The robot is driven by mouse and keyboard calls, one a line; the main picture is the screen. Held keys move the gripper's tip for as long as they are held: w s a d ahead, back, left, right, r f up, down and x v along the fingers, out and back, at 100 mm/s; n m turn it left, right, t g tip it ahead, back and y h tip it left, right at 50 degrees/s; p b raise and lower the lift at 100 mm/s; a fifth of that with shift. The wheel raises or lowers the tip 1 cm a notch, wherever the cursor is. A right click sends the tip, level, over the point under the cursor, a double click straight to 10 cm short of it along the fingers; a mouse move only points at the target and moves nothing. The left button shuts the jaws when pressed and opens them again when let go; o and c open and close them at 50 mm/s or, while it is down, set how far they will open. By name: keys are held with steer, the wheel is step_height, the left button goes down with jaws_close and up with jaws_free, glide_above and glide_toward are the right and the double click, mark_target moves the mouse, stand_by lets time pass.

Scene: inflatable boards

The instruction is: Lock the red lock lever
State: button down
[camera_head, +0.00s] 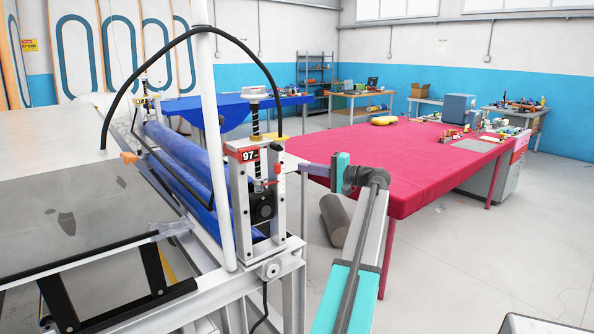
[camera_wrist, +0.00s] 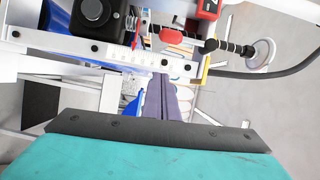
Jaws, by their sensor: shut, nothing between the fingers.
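A small red lever (camera_wrist: 171,35) shows in the wrist view, upper middle, beside a white scale bar on the roller machine's metal frame. In the head view a small red part, likely the same lever, shows on the machine's upright (camera_head: 277,168), beside the red "97" counter (camera_head: 249,155). My gripper (camera_wrist: 161,80) is shut and empty, its dark fingers together and pointing at the frame below the lever. It looks apart from the lever. In the head view my gripper is to the right of the upright.
Blue rollers (camera_head: 185,160) lie behind the upright. A black handle with a round disc (camera_wrist: 262,53) and a black cable are close to the lever. A red-covered table (camera_head: 430,155) stands at right, with a grey roll (camera_head: 335,218) on the floor below.

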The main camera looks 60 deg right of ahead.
steer(key=s+b, duration=0.1)
steer(key=s, duration=0.5)
steer(key=shift+s+a, duration=0.25)
steer(key=shift+f, duration=0.1)
stand_by(0.4)
